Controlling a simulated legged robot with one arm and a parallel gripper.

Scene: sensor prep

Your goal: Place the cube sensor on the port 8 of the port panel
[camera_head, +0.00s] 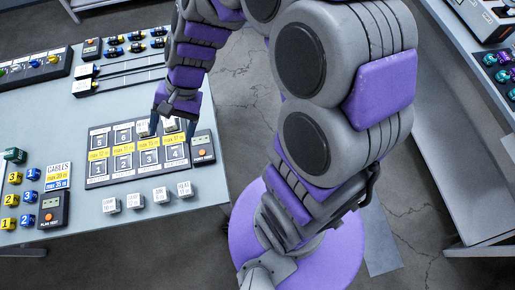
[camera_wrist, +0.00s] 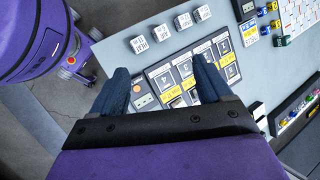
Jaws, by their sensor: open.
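The port panel (camera_head: 110,177) is a dark board with two rows of numbered square ports and yellow labels between them. It lies on the table and also shows in the wrist view (camera_wrist: 187,68). My gripper (camera_head: 172,125) is over the panel's far right corner in the head view, its two dark fingers apart and pointing down. In the wrist view my gripper (camera_wrist: 159,70) has its fingers spread on either side of part of the panel. Several white labelled cubes (camera_head: 160,195) stand in a row along the near edge.
A device with an orange button (camera_head: 203,152) stands right beside the panel. A cable sign (camera_head: 58,176), yellow and blue cubes (camera_head: 31,196) and another button device (camera_head: 52,212) are at the left. Dark racks (camera_head: 38,67) lie at the far side.

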